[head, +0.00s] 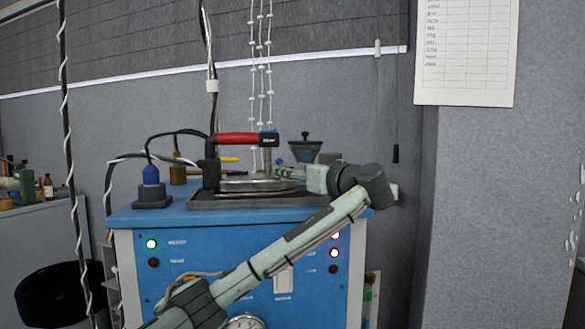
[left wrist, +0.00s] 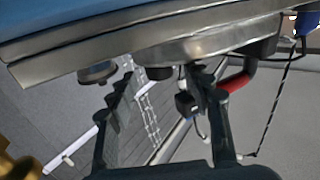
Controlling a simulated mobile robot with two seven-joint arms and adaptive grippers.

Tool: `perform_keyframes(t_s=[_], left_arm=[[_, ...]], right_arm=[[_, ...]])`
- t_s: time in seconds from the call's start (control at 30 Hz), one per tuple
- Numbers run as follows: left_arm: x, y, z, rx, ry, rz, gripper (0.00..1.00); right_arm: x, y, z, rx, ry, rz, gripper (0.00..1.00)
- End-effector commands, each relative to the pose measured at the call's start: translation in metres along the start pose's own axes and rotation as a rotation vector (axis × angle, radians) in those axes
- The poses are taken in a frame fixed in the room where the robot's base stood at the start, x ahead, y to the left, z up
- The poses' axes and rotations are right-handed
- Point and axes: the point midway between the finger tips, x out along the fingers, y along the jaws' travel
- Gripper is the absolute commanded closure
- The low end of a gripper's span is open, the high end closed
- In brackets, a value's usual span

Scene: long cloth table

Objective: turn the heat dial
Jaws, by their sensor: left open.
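A blue machine (head: 190,225) carries a flat metal press (head: 258,186) with a red handle (head: 237,139) on its top. In the head view, my left arm crosses the machine's front, and my left gripper (head: 293,172) is beside the press at its right; its fingertips are hard to make out. In the left wrist view, the gripper (left wrist: 157,82) is open, its fingers apart below the metal slab's edge. A small dark knob (left wrist: 158,72) shows between the fingers, and a round metal knob (left wrist: 97,72) is left of them. I cannot tell which is the heat dial. The red handle (left wrist: 235,82) is at the right.
A round gauge (head: 245,322) is cut off at the bottom, partly behind my arm. A blue-topped fitting (head: 151,188) stands on the machine's left, a dark funnel (head: 305,150) behind the press. Cables hang behind. A grey wall (head: 500,200) stands right.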

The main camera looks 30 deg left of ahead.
Motion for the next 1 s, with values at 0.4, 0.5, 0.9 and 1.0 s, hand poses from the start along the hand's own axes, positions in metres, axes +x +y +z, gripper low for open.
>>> perform_keyframes(t_s=[0.4, 0.5, 0.9, 1.0], left_arm=[[0.007, 0.0, 0.001, -0.001, -0.001, 0.0, 0.57], [0.006, 0.0, 0.0, -0.001, -0.001, 0.0, 0.7], [0.006, 0.0, 0.002, -0.001, -0.002, 0.005, 1.0], [0.006, -0.001, 0.003, -0.002, -0.002, 0.02, 1.0]], right_arm=[[0.003, -0.001, 0.002, 0.0, -0.002, -0.002, 1.0], [0.003, -0.001, 0.002, 0.0, -0.002, -0.002, 1.0], [0.004, -0.001, 0.003, 0.0, -0.004, -0.001, 1.0], [-0.005, 0.0, -0.005, 0.002, 0.007, 0.002, 1.0]])
